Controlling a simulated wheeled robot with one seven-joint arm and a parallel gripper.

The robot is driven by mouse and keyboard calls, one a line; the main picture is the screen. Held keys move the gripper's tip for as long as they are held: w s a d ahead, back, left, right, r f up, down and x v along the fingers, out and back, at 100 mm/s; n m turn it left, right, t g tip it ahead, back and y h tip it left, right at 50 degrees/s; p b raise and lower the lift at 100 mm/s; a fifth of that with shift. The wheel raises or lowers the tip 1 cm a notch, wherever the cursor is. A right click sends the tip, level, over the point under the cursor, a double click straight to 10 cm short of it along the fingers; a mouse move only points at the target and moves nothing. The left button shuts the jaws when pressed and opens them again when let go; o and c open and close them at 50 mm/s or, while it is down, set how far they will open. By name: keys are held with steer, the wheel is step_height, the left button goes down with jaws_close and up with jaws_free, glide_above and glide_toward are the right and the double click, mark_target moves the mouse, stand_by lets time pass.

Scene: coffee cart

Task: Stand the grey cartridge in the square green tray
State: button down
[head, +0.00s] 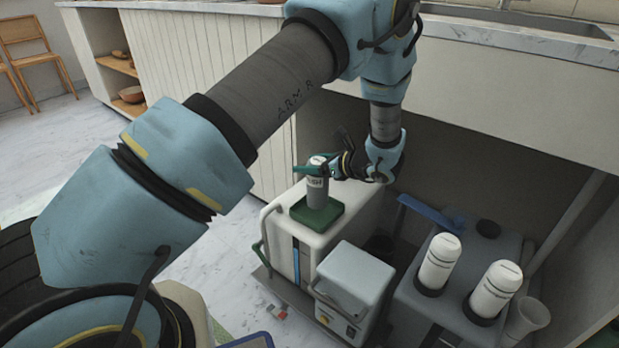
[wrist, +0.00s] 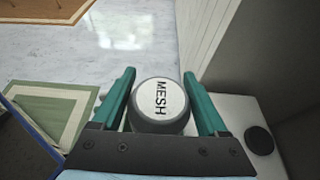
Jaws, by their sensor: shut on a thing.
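The grey cartridge (head: 317,190) is upright, with a white top lettered MESH that also shows in the wrist view (wrist: 158,106). My gripper (head: 316,170) is shut on it near its top, with one teal finger on each side in the wrist view (wrist: 161,92). The square green tray (head: 330,221) lies on the white cabinet top in the head view. The cartridge's lower end is at the tray, within its outline. I cannot tell whether it touches the tray floor. The tray is hidden in the wrist view.
The white cabinet (head: 343,212) stands under the counter. A grey box machine (head: 354,276) is in front of it. Two white canisters (head: 439,259) (head: 494,287) stand in holders on a grey unit at right. A blue bar (head: 430,212) lies behind.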

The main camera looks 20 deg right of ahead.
steer(key=shift+f+b, duration=0.3)
steer(key=shift+f, duration=1.55)
jaws_free()
